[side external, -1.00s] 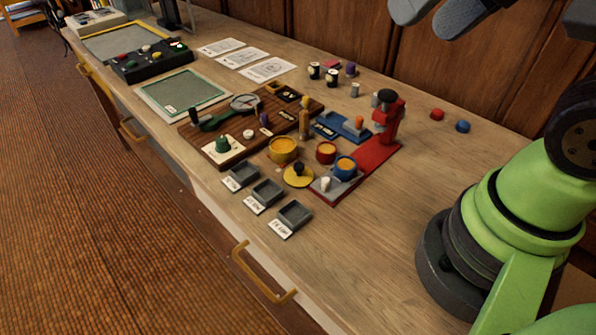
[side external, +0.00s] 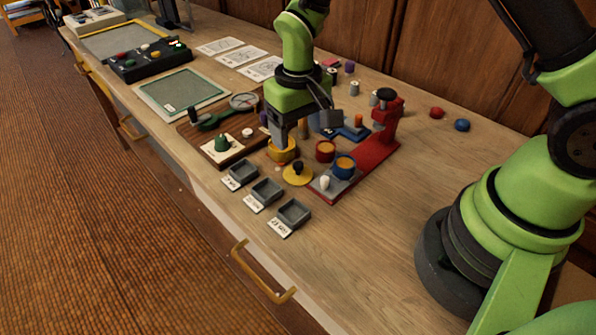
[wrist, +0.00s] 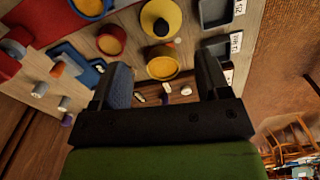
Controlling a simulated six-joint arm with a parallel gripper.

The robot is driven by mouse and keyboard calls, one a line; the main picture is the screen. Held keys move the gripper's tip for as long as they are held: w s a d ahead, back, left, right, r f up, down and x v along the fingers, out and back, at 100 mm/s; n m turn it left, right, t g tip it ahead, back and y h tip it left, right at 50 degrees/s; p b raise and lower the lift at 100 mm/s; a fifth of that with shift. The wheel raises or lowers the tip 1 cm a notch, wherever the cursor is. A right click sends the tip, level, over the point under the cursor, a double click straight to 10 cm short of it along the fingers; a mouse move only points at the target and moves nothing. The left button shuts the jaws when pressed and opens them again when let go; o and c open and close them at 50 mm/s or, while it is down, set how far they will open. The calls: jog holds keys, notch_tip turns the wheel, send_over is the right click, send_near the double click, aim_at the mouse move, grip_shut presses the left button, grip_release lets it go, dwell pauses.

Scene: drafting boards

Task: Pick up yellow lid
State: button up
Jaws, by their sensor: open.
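The yellow lid (side external: 298,174), a flat disc with a black knob, lies on the wooden table between the yellow pot and the grey trays. In the wrist view the yellow lid (wrist: 160,22) is at the top centre, beyond my fingertips. The yellow pot (side external: 284,154) with orange contents is partly hidden behind my gripper in the side view; the wrist view shows the yellow pot (wrist: 163,64) whole. My gripper (side external: 290,135) is open and points down above the pot, behind the lid. Its two fingers (wrist: 162,75) are apart and empty.
Small grey trays (side external: 267,191) with labels stand in front of the lid. A red pot (side external: 325,151) and a blue pot (side external: 344,167) stand close right, by a red stand (side external: 385,135). A brown board (side external: 212,147) lies left. The table at front right is clear.

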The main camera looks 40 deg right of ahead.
aim_at(299, 164)
notch_tip(299, 164, down, 9)
jog(key=shift+s+f, duration=0.1)
jog(key=c, duration=0.6)
dwell(0.3)
jog(key=r, duration=0.9)
jog(key=shift+w+r, duration=0.25)
jog(key=shift+r, duration=0.05)
jog(key=w, duration=0.2)
jog(key=w+d, duration=0.1)
jog(key=w, duration=0.3)
jog(key=shift+w+d+r, duration=0.15)
jog(key=shift+d+r, duration=0.1)
jog(key=shift+d, duration=0.15)
jog(key=shift+f, duration=3.05)
